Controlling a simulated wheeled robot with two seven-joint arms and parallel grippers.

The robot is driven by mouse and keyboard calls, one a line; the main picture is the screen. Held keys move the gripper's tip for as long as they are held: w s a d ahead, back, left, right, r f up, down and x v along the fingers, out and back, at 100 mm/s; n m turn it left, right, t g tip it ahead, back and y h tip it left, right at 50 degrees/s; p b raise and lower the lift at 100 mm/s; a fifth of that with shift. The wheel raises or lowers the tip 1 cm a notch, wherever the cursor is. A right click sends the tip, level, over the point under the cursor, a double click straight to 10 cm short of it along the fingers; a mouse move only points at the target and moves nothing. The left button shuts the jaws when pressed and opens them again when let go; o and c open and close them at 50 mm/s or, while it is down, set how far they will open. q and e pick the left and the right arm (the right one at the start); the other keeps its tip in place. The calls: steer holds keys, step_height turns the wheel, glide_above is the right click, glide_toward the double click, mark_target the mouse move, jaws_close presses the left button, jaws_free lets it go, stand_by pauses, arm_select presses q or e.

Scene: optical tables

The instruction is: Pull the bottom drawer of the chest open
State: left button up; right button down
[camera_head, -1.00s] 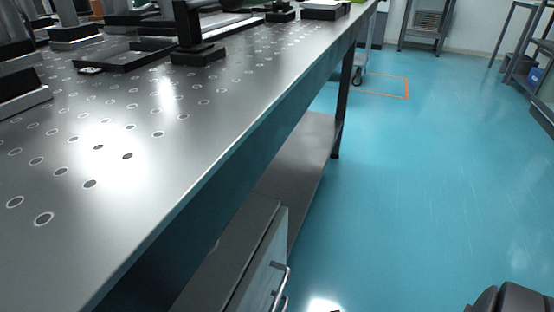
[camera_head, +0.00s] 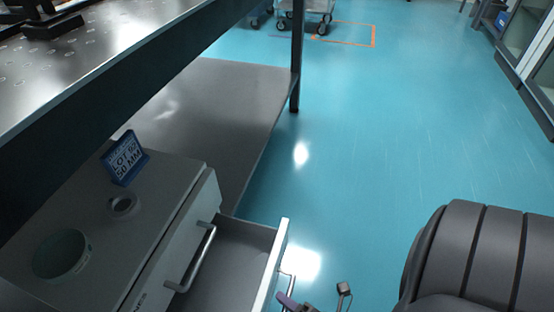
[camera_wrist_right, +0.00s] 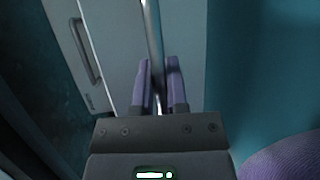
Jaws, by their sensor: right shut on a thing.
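The grey chest (camera_head: 183,190) stands under the table in the head view. A lower drawer (camera_head: 240,250) is pulled out from it and its inside looks empty. A closed drawer front above it carries a bar handle (camera_head: 190,258), which also shows in the right wrist view (camera_wrist_right: 86,50). My right gripper (camera_head: 296,303) is at the outer face of the open drawer's front, partly cut off by the frame. In the wrist view its purple fingers (camera_wrist_right: 160,85) are shut on the drawer's handle (camera_wrist_right: 152,30). Any drawer below is hidden. My left gripper is not in view.
On the chest stand a blue sign (camera_head: 124,157) reading "LOT 60 50 MM", a small ring (camera_head: 122,205) and a round greenish disc (camera_head: 62,255). The optical table (camera_head: 95,70) overhangs the chest's left side.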

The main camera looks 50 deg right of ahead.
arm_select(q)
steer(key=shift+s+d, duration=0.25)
arm_select(e)
steer(key=shift+s+d, duration=0.25)
steer(key=shift+s, duration=0.35)
steer(key=shift+s+d, duration=0.2)
steer(key=shift+s, duration=0.45)
steer(key=shift+s+d, duration=0.25)
steer(key=shift+s, duration=0.35)
steer(key=c, duration=0.6)
jaws_free()
steer(key=shift+c, duration=0.2)
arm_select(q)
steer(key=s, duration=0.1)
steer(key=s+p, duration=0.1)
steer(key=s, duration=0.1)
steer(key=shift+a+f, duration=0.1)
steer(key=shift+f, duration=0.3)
arm_select(e)
steer(key=s+r, duration=0.1)
steer(key=s, duration=0.8)
steer(key=shift+s+r, duration=0.35)
